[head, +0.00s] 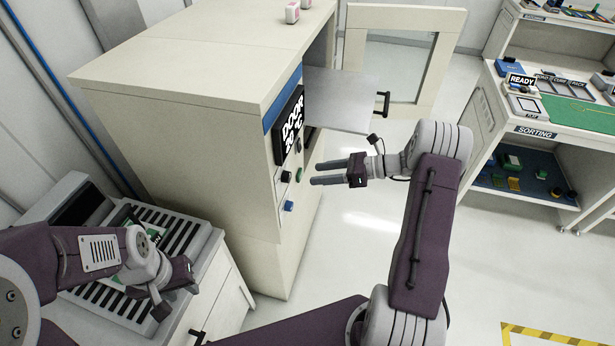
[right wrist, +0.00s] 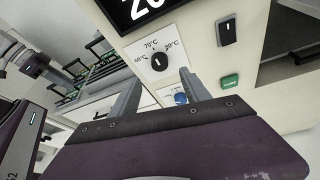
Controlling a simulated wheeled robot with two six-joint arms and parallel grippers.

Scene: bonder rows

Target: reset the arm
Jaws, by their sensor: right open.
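My right arm reaches in from the lower right of the head view. Its right gripper (head: 314,173) is open and empty, with its two fingers apart and pointing at the control panel of the cream cabinet (head: 180,50). In the right wrist view the right gripper (right wrist: 161,80) has nothing between its fingers, with a black dial (right wrist: 158,62) just beyond. I cannot tell whether it touches the panel.
The cabinet has a display reading DOOR (head: 291,125), a green button (right wrist: 230,82) and a blue knob (head: 288,206). A sorting bench (head: 550,110) stands right. Floor between is clear.

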